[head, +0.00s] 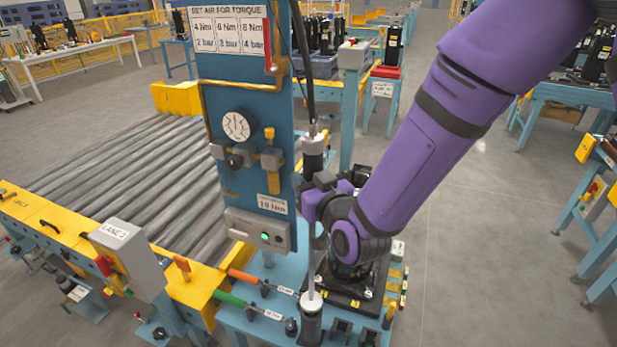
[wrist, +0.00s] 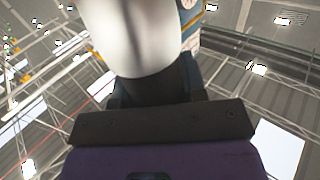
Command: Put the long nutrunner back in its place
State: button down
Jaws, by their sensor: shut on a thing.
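The long nutrunner (head: 313,160) is upright, with a black and grey body, a hose or cable at its top and a thin pale shaft running down. My gripper (head: 318,205) is shut on its body in front of the blue board. The shaft's lower end lines up with a dark cylindrical holder (head: 311,325) on the blue bench. I cannot tell whether the tip is inside it or just above or in front. In the wrist view, the nutrunner (wrist: 135,35) fills the top middle as a pale cylinder with a dark band, close against my gripper.
The blue board (head: 228,100) carries a gauge, a valve and a torque sign. Orange-handled (head: 245,276) and green-handled (head: 232,299) wrenches lie left of the holder. Small black holders (head: 341,329) stand right of it. A black fixture (head: 350,285) sits behind. The roller conveyor (head: 140,175) is left.

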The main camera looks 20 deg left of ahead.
jog(key=shift+f, duration=1.95)
dwell(0.9)
jog(key=c, duration=0.8)
grip_release()
jog(key=shift+o, duration=1.1)
jog(key=shift+f, duration=0.1)
